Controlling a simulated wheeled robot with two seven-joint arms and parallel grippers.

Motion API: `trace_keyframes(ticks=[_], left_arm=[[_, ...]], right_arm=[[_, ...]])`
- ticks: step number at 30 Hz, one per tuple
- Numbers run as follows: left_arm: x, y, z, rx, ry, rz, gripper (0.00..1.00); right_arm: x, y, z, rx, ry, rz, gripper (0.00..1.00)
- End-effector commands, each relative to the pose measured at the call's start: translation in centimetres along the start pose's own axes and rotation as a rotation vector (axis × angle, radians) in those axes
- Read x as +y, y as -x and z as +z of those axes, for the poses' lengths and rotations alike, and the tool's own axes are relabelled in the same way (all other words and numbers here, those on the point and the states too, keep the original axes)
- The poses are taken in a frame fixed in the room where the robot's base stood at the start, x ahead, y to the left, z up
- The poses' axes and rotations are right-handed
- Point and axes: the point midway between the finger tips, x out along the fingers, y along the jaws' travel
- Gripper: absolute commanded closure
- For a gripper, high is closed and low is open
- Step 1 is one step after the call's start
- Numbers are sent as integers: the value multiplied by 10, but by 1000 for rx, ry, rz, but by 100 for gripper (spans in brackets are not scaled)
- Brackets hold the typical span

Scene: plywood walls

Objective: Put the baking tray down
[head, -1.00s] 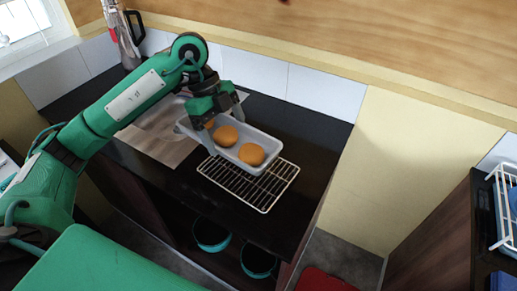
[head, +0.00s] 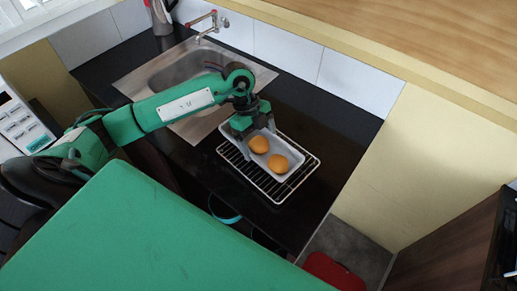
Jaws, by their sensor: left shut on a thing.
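The baking tray (head: 291,149) is light grey and shallow, with two round orange-brown buns (head: 259,144) (head: 278,163) in it. It is over the wire rack (head: 275,196) on the black counter; I cannot tell whether it touches the wires. My left gripper (head: 256,146) is shut on the tray's left end, its fingers pointing down. My right gripper is not in view.
A steel sink (head: 185,75) with a tap (head: 208,24) lies behind my left arm. A metal jug (head: 160,15) stands at the back. The black counter (head: 335,130) is clear to the right of the rack. A red item (head: 333,272) lies on the floor.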

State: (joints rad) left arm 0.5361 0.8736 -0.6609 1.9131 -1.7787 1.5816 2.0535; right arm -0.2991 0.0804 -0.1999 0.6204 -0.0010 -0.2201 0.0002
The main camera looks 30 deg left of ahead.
Motion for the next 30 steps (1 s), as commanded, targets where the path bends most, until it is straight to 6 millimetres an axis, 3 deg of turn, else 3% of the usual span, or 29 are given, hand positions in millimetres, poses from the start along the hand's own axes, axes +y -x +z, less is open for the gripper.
trace_keyframes(ticks=[16, 26, 27, 28, 30], left_arm=[[0, -53, 25, 5, 0, -2, 42], [0, -58, 25, 2, -2, -2, 42], [0, -58, 26, 2, -2, -2, 8], [0, -58, 26, 2, -2, -2, 2], [0, -58, 26, 3, -2, -2, 0]], right_arm=[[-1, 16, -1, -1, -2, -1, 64], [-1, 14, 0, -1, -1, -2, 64], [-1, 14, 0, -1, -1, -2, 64], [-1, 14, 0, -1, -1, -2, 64], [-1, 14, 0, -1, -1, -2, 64]])
